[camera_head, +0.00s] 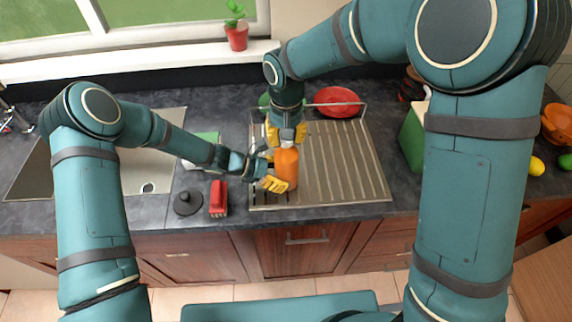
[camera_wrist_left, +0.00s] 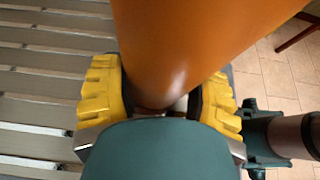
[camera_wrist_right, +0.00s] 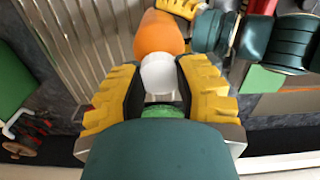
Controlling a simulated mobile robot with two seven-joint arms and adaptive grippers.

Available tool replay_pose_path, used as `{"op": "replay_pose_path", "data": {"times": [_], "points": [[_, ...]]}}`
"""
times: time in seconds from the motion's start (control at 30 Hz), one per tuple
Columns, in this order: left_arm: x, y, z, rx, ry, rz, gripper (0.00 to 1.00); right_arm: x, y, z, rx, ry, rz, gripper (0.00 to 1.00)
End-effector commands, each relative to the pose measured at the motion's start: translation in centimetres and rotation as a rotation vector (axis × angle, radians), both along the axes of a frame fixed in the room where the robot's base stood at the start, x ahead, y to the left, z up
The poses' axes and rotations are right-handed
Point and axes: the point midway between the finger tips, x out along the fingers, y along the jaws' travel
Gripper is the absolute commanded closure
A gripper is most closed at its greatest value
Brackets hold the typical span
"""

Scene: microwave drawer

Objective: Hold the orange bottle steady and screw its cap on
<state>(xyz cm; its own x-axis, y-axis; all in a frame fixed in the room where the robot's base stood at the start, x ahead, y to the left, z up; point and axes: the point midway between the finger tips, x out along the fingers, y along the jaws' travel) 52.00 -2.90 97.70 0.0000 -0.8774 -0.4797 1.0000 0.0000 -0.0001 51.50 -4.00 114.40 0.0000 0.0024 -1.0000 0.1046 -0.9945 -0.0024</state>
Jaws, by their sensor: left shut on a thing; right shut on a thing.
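The orange bottle (camera_head: 286,168) stands on the metal draining board, and its body fills the top of the left wrist view (camera_wrist_left: 200,40). My left gripper (camera_head: 273,178) is shut around the lower part of the bottle from the left. A white piece (camera_wrist_right: 159,74), which looks like the cap, is at the bottle's top end between my right fingers. My right gripper (camera_head: 287,132) is above and behind the bottle, shut on that piece. In the right wrist view the white piece appears against the orange top. Whether the threads are engaged is hidden.
The ribbed draining board (camera_head: 340,165) has free room right of the bottle. A red dish (camera_head: 338,101) stands behind it. A red object (camera_head: 218,198) and a black disc (camera_head: 187,203) are left, near the sink (camera_head: 148,187). A green box (camera_head: 412,137) is at right.

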Motion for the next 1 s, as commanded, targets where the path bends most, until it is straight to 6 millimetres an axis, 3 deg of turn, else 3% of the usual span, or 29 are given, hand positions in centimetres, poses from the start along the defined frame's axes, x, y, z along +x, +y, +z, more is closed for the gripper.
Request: {"op": "replay_pose_path", "data": {"times": [0.6,0.77,1.0], "points": [[0.04,-0.08,0.04,0.000,-0.001,0.000,0.81,-0.12,0.14,-0.06,-0.001,0.002,-0.590,1.00],[0.05,-0.06,0.04,0.000,-0.001,0.000,0.81,-0.13,0.10,-0.09,-0.001,0.003,-0.668,1.00],[0.07,-0.04,0.05,0.000,0.000,0.001,0.81,-0.15,0.10,-0.09,-0.003,0.003,-0.950,1.00]]}}
